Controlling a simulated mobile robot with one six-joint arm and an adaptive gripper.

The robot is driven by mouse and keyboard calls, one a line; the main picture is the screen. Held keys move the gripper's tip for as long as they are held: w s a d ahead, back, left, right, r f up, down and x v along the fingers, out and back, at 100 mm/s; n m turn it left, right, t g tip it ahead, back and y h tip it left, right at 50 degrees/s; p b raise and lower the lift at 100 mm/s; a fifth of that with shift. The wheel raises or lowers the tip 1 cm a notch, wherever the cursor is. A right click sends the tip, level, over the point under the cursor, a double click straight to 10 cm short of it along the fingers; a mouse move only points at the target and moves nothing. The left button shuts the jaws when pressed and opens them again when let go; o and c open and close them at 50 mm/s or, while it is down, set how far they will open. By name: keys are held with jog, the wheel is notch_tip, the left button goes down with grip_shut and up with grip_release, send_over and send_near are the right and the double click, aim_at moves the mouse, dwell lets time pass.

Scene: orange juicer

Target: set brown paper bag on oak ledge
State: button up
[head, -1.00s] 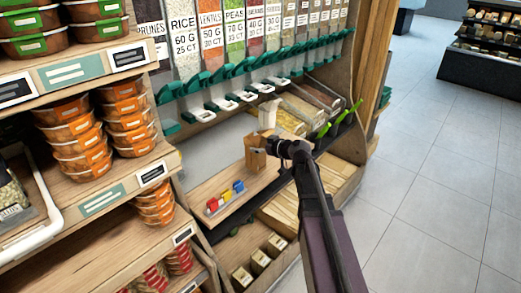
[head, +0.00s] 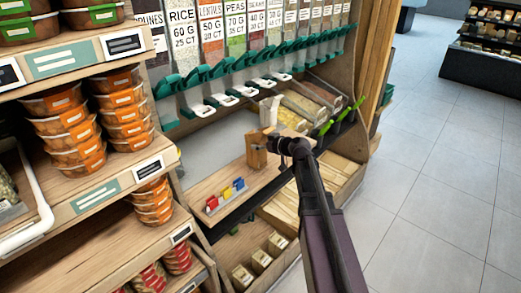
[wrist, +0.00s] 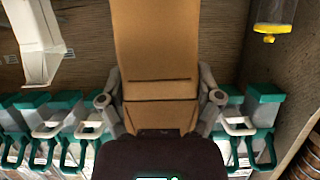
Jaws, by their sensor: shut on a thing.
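The brown paper bag (head: 256,151) is upright in my gripper (head: 278,146), at the oak ledge (head: 212,187) below the row of dispensers. In the wrist view the bag (wrist: 157,50) fills the middle, with the two grey fingers of my gripper (wrist: 160,100) shut against its sides. In the head view the bag appears over the right part of the ledge. Its bottom edge is partly unclear, so I cannot tell whether it touches the ledge.
A white bag (head: 269,111) stands close behind the brown bag. Small red, yellow and blue items (head: 226,195) sit on the ledge's left part. Green-handled dispensers (head: 220,80) hang above. Bins of grains (head: 305,108) lie to the right. Open floor (head: 440,200) is at right.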

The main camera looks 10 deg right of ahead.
jog(key=shift+f+b, duration=0.45)
jog(key=shift+f, duration=0.3)
jog(key=shift+f, duration=0.2)
jog(key=o, duration=1.1)
jog(key=shift+r, duration=0.2)
jog(key=p+v, duration=0.4)
jog(key=v, duration=0.8)
